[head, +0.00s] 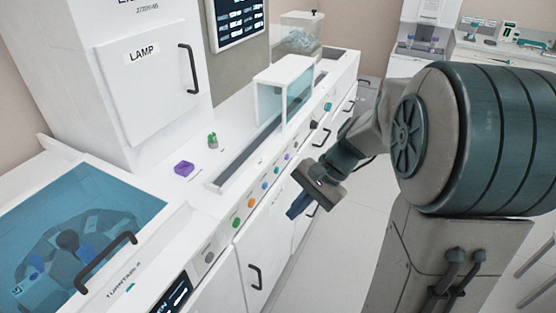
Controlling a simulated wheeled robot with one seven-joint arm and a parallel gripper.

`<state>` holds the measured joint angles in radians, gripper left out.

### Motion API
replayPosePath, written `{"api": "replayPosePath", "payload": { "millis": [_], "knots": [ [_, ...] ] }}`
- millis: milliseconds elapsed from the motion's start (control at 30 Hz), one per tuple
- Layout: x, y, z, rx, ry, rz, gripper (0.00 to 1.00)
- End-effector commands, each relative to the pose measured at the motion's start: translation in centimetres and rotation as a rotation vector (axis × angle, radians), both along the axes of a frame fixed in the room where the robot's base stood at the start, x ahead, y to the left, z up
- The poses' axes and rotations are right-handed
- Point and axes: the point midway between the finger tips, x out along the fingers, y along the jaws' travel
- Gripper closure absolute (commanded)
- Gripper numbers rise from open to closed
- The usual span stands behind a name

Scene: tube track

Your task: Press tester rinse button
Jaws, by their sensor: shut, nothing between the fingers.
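The tester's white front panel (220,238) carries a slanting row of small coloured buttons. A green button (236,222), an orange button (250,204) and a blue button (264,185) show clearly, with more farther back. Their labels are too small to read, so I cannot tell which is rinse. My gripper (297,209) is shut and empty. It points down and left, in front of the cabinet and to the right of the button row. It appears apart from the panel.
A blue-lidded turntable (80,225) with a dark handle is at lower left. A lamp cabinet (150,75) stands behind. A clear-sided housing (284,90) rises above the track. A purple block (184,168) lies on the counter. Cabinet handles protrude below; floor at right is open.

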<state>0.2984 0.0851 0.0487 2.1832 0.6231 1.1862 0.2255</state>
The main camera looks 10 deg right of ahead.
Motion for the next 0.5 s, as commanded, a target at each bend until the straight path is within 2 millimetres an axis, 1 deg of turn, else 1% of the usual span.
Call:
{"api": "replayPosePath", "payload": {
  "millis": [33,167,267,300,367,400,467,500],
  "knots": [
    [1.4,-0.4,-1.5,0.066,0.047,-0.065,1.0],
    [5.2,-1.3,-3.4,0.247,0.15,-0.232,1.0],
    [8.1,-2.6,-5.1,0.394,0.22,-0.358,1.0],
    [9.3,-3.2,-5.8,0.452,0.245,-0.407,1.0],
    [11.0,-4.4,-6.9,0.544,0.282,-0.479,1.0],
    [12.2,-5.3,-7.6,0.607,0.305,-0.527,1.0],
    [13.7,-6.9,-8.8,0.699,0.335,-0.595,1.0],
    [14.7,-7.9,-9.5,0.759,0.35,-0.638,1.0]
  ]
}}
